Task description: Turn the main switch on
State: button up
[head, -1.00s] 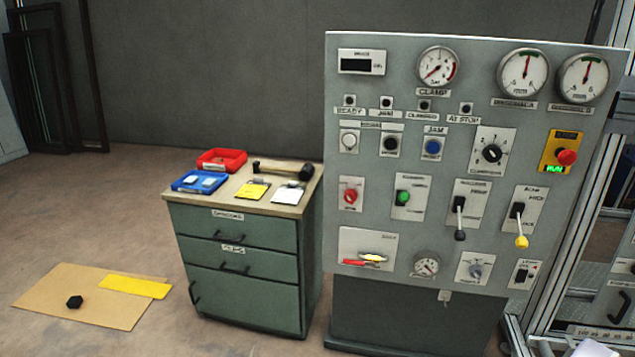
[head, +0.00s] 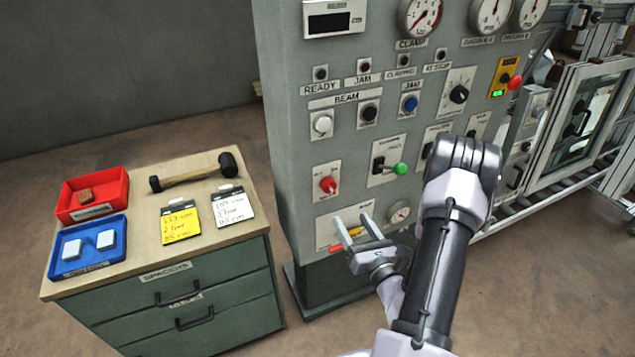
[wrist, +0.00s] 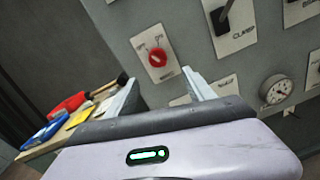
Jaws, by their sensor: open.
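A red rotary knob (head: 328,185) on a white plate, which looks like the main switch, sits on the left part of the grey control panel (head: 285,130). In the wrist view the red knob (wrist: 158,58) is above and beyond my fingertips, with small lettering around it. My gripper (head: 353,222) is open in front of the panel, below and slightly right of the knob, and does not touch it. In the wrist view my gripper (wrist: 163,90) has its two fingers apart with nothing between them.
A green-tipped lever (head: 400,169) is right of the knob. Red and yellow handles on a lower plate (head: 325,238) are partly behind my fingers. A cabinet (head: 190,295) at left carries red (head: 70,212) and blue (head: 118,252) trays, a hammer (head: 190,176) and notes.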

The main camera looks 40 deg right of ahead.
aim_at(332, 191)
jog(key=p+x, duration=0.4)
jog(key=x, duration=0.9)
jog(key=shift+a+r, duration=0.1)
jog(key=shift+a, duration=0.1)
grip_shut()
jog(key=m+p, duration=0.2)
jog(key=m, duration=0.3)
jog(key=shift+r+m, duration=0.1)
jog(key=shift+m, duration=0.2)
jog(key=m+p, duration=0.2)
jog(key=m, duration=0.4)
